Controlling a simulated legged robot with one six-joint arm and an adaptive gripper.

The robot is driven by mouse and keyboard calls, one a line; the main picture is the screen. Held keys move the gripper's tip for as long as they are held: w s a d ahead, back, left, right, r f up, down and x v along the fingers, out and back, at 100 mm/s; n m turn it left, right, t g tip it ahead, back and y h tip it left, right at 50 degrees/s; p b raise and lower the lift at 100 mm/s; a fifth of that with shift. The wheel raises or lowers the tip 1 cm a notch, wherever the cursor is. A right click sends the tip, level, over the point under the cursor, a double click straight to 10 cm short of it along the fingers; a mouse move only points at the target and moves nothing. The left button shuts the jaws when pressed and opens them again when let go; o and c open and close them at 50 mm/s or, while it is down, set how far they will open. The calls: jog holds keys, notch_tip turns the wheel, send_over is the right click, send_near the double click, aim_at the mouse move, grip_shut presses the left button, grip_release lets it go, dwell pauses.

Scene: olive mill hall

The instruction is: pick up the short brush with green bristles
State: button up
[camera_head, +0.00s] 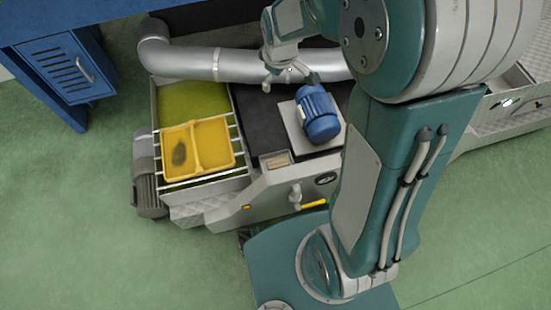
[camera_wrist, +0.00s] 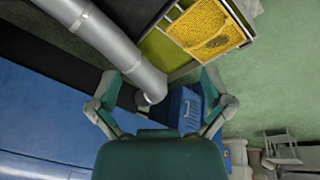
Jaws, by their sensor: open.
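I cannot make out a short brush with green bristles in either view. My gripper (camera_wrist: 160,88) is open and empty in the wrist view, its two fingers spread wide. In the head view my gripper (camera_head: 288,76) is at the top middle, over or near the silver pipe, partly hidden by my arm. A yellow tray (camera_head: 215,140) with a divider lies on the machine's slatted left end. A dark patch (camera_head: 179,152) shows in its left part, too blurred to identify. The tray (camera_wrist: 190,28) also shows at the top of the wrist view.
A silver pipe (camera_head: 225,65) runs along the machine's back. A blue motor (camera_head: 318,113) stands on the machine. A blue cabinet (camera_head: 65,68) is at upper left. A stool (camera_wrist: 281,145) is at lower right in the wrist view. The green floor at left is clear.

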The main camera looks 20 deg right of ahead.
jog(key=w+d+f+n, duration=0.15)
jog(key=w+f, duration=0.25)
jog(key=f, duration=0.5)
jog(key=n+g, duration=0.3)
jog(key=n, duration=0.5)
send_over(278, 162)
notch_tip(278, 162, down, 32)
jog(key=f, duration=0.2)
jog(key=a+f, duration=0.1)
jog(key=f, duration=0.1)
jog(key=shift+w+a+f, duration=0.1)
jog(key=shift+f, duration=0.2)
jog(key=f, duration=0.2)
jog(key=d+f, duration=0.1)
jog(key=f, duration=0.2)
jog(key=shift+s+f, duration=0.2)
jog(key=shift+f, duration=0.45)
jog(key=c, duration=1.2)
